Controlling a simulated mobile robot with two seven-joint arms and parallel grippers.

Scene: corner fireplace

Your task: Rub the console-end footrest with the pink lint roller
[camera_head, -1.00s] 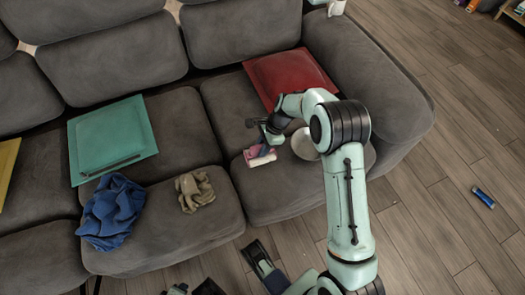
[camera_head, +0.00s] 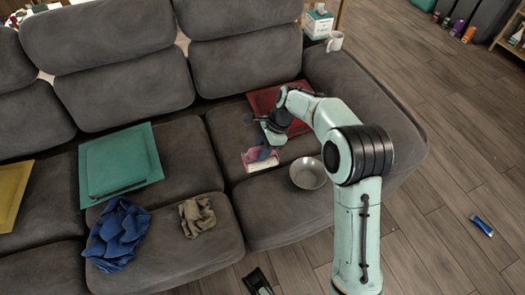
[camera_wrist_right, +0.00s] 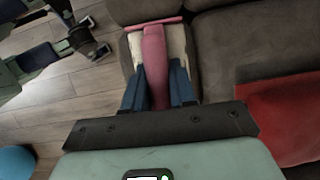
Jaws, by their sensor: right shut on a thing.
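The pink lint roller (camera_head: 258,160) has a pink handle and a pale head; it also shows large in the right wrist view (camera_wrist_right: 155,60). My right gripper (camera_head: 270,138) is shut on its handle. The roller is low over the right-hand sofa section, near the seam behind its front footrest (camera_head: 275,215); I cannot tell whether it touches. The footrest is dark grey-brown, and a metal bowl (camera_head: 308,173) sits on it, right of the roller. No label shows which footrest is console-end. My left gripper (camera_head: 258,283) is partly cut off at the bottom edge; its opening is unclear.
A red cushion (camera_head: 262,101) lies behind the right gripper. A blue cloth (camera_head: 117,235) and a tan cloth (camera_head: 197,215) lie on the neighbouring footrest, with a teal cushion (camera_head: 125,160) behind. A mug (camera_head: 334,41) and box (camera_head: 318,24) stand at back right.

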